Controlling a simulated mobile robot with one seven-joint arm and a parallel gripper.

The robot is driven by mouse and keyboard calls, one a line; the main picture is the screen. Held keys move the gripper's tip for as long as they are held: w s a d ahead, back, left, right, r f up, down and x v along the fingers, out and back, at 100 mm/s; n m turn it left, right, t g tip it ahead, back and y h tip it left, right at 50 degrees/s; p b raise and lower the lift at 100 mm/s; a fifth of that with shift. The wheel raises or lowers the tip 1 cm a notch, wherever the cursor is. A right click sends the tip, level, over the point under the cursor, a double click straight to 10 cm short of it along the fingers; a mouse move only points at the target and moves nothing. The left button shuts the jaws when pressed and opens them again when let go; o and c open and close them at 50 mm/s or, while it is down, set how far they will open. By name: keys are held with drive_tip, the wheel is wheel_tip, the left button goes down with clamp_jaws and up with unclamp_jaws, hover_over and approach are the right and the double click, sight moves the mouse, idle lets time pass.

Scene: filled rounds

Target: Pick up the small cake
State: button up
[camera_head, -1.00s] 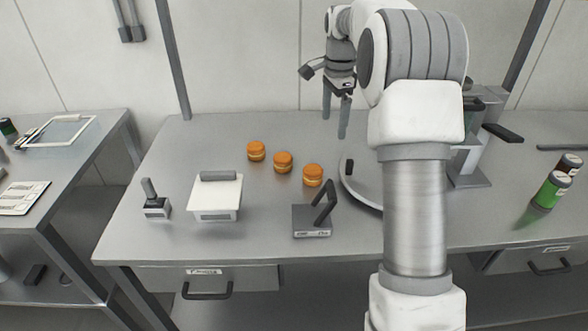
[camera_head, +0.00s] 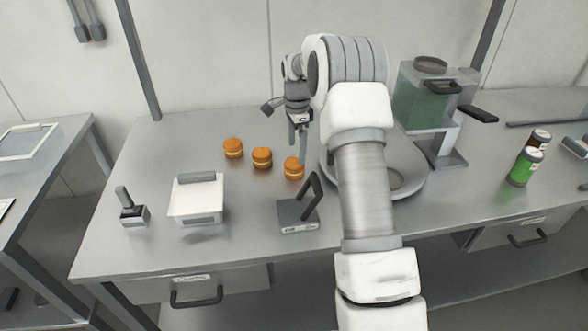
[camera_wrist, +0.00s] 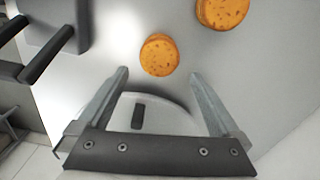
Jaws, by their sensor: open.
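Three small round orange-brown cakes with a pale middle band stand in a slanting row on the grey table: a left cake (camera_head: 233,148), a middle cake (camera_head: 262,158) and a right cake (camera_head: 293,168). My gripper (camera_head: 298,153) is open and empty, pointing down above the table just behind the right cake. In the wrist view one cake (camera_wrist: 159,55) lies beyond and between the two fingertips (camera_wrist: 160,75), apart from them. A second cake (camera_wrist: 221,12) is cut by the top edge.
A dark stand with an upright handle (camera_head: 298,212) is in front of the right cake. A white-lidded box (camera_head: 197,200) and a small joystick-like device (camera_head: 132,210) stand front left. A round grey base (camera_head: 408,187) and a dispenser with a green tank (camera_head: 422,100) are right.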

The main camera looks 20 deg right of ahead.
sight(294, 162)
drive_tip(key=shift+a+f, duration=0.2)
drive_tip(key=shift+f, duration=1.5)
drive_tip(key=shift+a+f, duration=0.15)
drive_tip(key=shift+f, duration=1.5)
drive_tip(key=c, duration=0.8)
